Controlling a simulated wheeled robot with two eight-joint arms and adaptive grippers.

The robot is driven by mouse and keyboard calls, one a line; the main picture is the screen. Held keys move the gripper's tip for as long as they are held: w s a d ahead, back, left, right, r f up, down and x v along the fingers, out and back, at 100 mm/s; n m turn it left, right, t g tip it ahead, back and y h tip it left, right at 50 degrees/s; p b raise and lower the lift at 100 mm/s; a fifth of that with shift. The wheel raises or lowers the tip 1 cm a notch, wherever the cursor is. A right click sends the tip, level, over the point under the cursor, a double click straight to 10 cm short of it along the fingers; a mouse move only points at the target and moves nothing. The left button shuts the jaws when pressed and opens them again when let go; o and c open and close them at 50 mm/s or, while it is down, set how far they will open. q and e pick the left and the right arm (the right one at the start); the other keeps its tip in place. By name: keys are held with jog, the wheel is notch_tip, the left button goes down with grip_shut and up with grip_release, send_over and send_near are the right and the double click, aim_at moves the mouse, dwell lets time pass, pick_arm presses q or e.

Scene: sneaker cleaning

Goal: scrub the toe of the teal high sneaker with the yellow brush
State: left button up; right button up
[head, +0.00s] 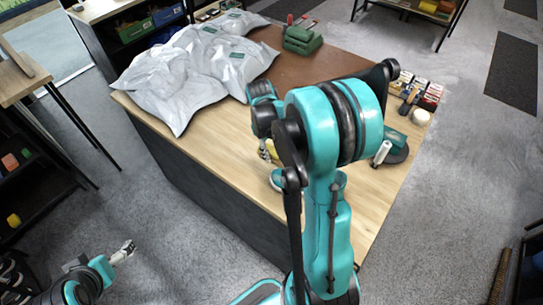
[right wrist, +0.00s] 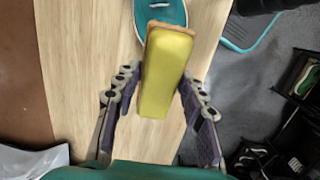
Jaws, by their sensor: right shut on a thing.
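The yellow brush (right wrist: 167,75) lies between the fingers of my right gripper (right wrist: 159,80), which is shut on it. Its far end reaches the teal sneaker (right wrist: 164,12) at the top of the right wrist view, overlapping it there; I cannot tell whether they touch. Only part of the sneaker shows. In the head view my right arm covers most of this spot, with a bit of the yellow brush (head: 270,149) and the sneaker's edge (head: 277,180) showing. My left gripper (head: 124,252) is low at the left, away from the table; its opening is unclear.
The wooden table (head: 220,140) carries grey plastic bags (head: 195,70) at its back left and a green stack (head: 302,40) at the back. A white cylinder (head: 381,153), small boxes (head: 431,96) and other small items stand along the right side. The front right tabletop is clear.

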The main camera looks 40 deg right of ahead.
jog(key=shift+s+a+f+b, duration=0.1)
jog(key=shift+s+f+b, duration=0.05)
jog(key=shift+f+b, duration=0.3)
jog(key=shift+s+d+f+b, duration=0.15)
jog(key=shift+f+b, duration=0.35)
jog(key=shift+f, duration=0.3)
jog(key=shift+s+d+f+b, duration=0.1)
jog(key=shift+s+f+b, duration=0.1)
jog(key=shift+f+b, duration=0.45)
jog(key=shift+s+d+f+b, duration=0.15)
jog(key=shift+f+b, duration=0.2)
jog(key=shift+f, duration=0.6)
jog(key=shift+s+f+b, duration=0.2)
jog(key=shift+f+b, duration=0.55)
jog(key=shift+f, duration=0.05)
jog(key=shift+f+b, duration=0.15)
jog(key=shift+b, duration=0.5)
